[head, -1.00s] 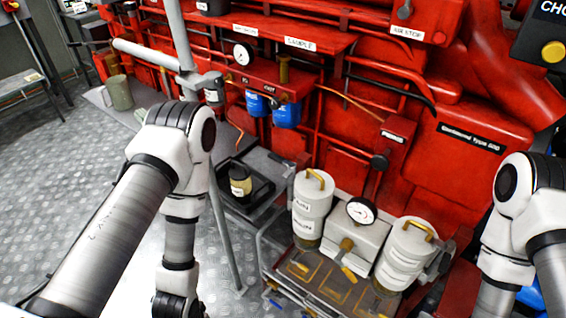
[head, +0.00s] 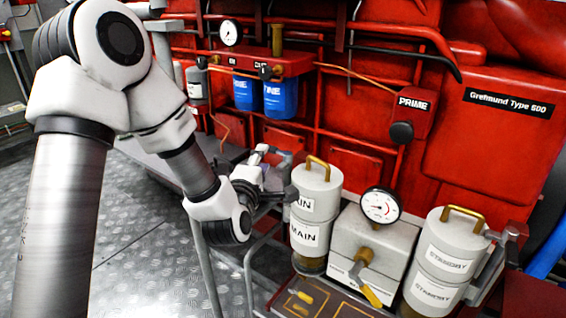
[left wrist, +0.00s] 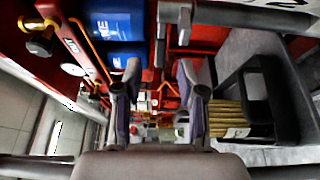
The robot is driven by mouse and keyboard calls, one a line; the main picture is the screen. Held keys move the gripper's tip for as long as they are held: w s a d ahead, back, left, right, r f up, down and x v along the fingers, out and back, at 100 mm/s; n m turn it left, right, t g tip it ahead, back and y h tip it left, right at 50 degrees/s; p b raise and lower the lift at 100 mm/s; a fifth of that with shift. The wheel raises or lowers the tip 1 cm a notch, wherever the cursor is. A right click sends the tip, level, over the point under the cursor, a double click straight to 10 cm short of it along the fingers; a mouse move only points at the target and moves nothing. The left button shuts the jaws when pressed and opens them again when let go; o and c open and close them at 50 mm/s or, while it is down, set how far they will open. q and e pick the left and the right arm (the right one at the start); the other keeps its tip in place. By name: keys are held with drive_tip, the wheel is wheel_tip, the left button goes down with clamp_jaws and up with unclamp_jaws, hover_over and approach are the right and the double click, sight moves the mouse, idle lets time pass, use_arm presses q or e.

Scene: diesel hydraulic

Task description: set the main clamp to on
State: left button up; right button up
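The main canister (head: 315,205) is a pale cylinder with MAIN labels and a brass handle on top. The grey main clamp (head: 290,192) is at its left side, partly hidden behind my left gripper and hard to make out. My left gripper (head: 268,158) is just left of the canister top, near the clamp. In the left wrist view its two fingers (left wrist: 160,82) are apart with nothing between them. A grey bracket-like part (left wrist: 176,22) shows above the fingers; I cannot tell whether it is the clamp. My right gripper is out of view.
The standby canister (head: 445,262) stands at the right, with a pressure gauge (head: 380,205) and a brass-handled valve (head: 365,275) between the canisters. Blue filters (head: 281,98) hang behind.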

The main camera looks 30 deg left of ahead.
use_arm(q)
drive_tip(key=x, duration=0.6)
drive_tip(key=shift+w, duration=0.2)
clamp_jaws()
drive_tip(key=shift+b, duration=0.3)
drive_tip(key=shift+s+d+n+g+y+b, duration=0.1)
drive_tip(key=shift+s+n+g+y, duration=0.3)
drive_tip(key=shift+n+g+y, duration=0.5)
drive_tip(key=shift+s+a+n+g+y+b, duration=0.1)
drive_tip(key=shift+s+n+g+y, duration=0.25)
drive_tip(key=shift+n+y, duration=0.55)
drive_tip(key=shift+s+d+n+g+y+b, duration=0.1)
drive_tip(key=shift+s+n+g+y, duration=0.4)
drive_tip(key=shift+y, duration=0.8)
drive_tip(key=shift+w, duration=0.1)
unclamp_jaws()
